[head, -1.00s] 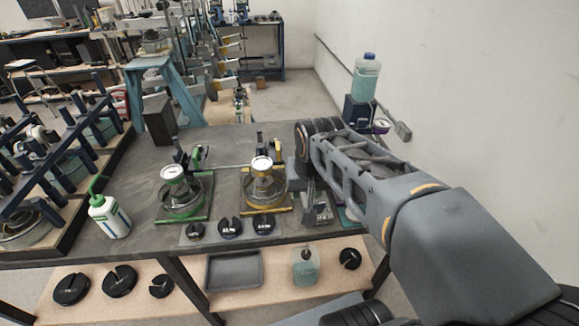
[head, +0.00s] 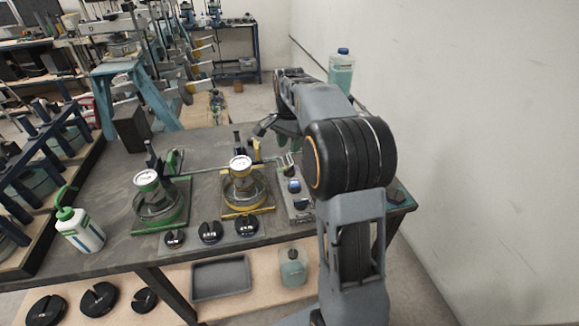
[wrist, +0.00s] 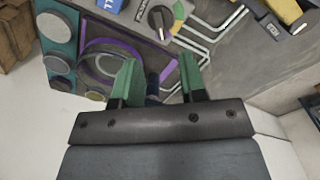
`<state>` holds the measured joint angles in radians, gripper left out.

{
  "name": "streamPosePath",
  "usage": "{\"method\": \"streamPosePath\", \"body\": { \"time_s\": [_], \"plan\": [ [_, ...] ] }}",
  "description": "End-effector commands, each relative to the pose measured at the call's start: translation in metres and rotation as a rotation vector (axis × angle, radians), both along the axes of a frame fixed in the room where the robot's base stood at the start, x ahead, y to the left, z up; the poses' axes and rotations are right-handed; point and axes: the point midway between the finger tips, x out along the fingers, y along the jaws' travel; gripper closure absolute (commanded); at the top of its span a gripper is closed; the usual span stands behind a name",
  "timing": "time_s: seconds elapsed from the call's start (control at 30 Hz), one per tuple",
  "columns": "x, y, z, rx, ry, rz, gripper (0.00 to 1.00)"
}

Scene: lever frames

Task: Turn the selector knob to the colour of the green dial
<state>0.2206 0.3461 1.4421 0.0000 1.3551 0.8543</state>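The green dial (head: 147,178) is a white-faced gauge on a green-framed stand at the left of the bench. The selector knob (wrist: 159,20) is black with a pale pointer mark, at the top of the wrist view, with green and yellow segments beside it. I cannot tell which colour the pointer meets. It sits on a grey box (head: 300,206) near my arm. My gripper (wrist: 160,72) has two green fingers, apart and empty, short of the knob in the wrist view. In the head view my gripper (head: 283,135) is partly hidden by my arm, above the bench's back right.
A yellow-framed gauge (head: 241,164) stands between the green dial and the grey box. A purple-edged round fixture (wrist: 108,58) lies left of my fingers in the wrist view. Black slotted weights (head: 211,232) line the bench front. A green-capped bottle (head: 82,231) stands at the left.

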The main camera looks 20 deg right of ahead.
Motion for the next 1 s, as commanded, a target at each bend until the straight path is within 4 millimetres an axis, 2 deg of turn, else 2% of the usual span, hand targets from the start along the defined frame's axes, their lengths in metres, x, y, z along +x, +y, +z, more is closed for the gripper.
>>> {"method": "streamPosePath", "body": {
  "time_s": [0.03,0.2,0.5,0.7,1.0],
  "plan": [
    [-0.001,0.000,-0.012,0.000,0.004,0.000,0.62],
    [-0.001,0.000,-0.043,0.000,0.002,0.001,0.62],
    [-0.001,0.000,-0.080,0.000,0.000,0.002,0.62],
    [0.000,0.000,-0.089,0.000,-0.001,0.002,0.62],
    [0.000,0.000,-0.089,0.000,-0.001,0.002,0.63]
  ]
}}
